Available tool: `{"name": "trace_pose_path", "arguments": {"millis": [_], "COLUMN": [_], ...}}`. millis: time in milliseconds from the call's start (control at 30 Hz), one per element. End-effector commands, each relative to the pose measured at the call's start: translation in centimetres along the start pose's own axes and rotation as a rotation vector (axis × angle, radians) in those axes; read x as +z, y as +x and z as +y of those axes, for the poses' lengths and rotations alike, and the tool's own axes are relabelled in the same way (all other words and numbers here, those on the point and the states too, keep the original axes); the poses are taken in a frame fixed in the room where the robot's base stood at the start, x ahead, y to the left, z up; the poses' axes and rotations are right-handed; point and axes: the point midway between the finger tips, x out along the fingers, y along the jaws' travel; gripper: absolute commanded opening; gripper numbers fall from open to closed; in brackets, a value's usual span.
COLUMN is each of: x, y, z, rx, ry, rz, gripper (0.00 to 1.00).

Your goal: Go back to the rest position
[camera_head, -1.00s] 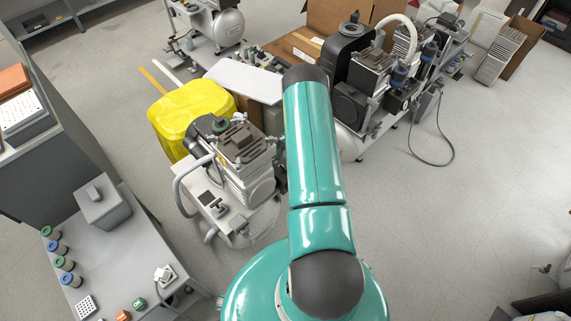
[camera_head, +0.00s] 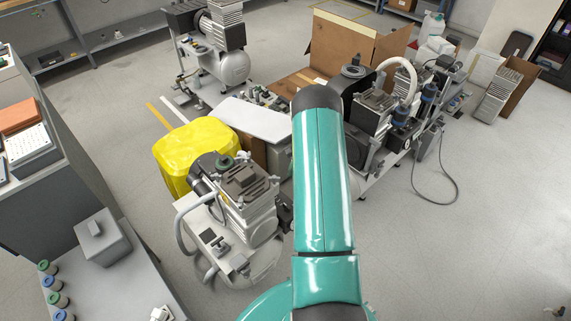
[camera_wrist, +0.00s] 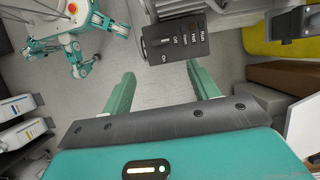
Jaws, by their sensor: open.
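My gripper (camera_wrist: 165,92) shows in the wrist view with its two teal fingers spread wide apart. Nothing is between them except grey floor further off. In the wrist view a dark switch panel (camera_wrist: 174,40) on a compressor lies just beyond the fingertips, apart from them. In the head view my teal arm stretches forward up the middle, and its far end and the gripper are hidden. The near compressor (camera_head: 240,195) stands to the left of my arm.
A yellow covered bin (camera_head: 190,155) stands behind the near compressor. More compressors (camera_head: 375,110) and an open cardboard box (camera_head: 345,50) stand beyond my arm. A grey table (camera_head: 125,275) with a grey box (camera_head: 102,238) is at lower left. Floor (camera_head: 480,220) at right is mostly clear.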

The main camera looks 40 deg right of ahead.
Motion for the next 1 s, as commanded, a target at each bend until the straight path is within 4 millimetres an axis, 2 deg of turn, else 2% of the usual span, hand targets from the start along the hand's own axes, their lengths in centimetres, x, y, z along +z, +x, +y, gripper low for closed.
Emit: {"name": "trace_pose_path", "arguments": {"millis": [267, 367, 433, 567, 733, 1000], "x": [0.1, 1.1, 2.5, 6.7, 13.1, 23.7], "y": [-0.1, -1.3, -3.0, -7.2, -12.6, -19.3], "z": [-0.1, -0.7, -1.6, -3.3, -4.7, -4.5], "rx": [-0.001, -0.004, -0.008, -0.015, -0.022, -0.034], "ry": [-0.003, -0.029, -0.067, -0.174, -0.33, -0.581], "rz": [0.001, 0.012, 0.028, 0.071, 0.132, 0.229], "gripper": [0.6, 0.6, 0.6, 0.6, 0.6, 0.6]}}
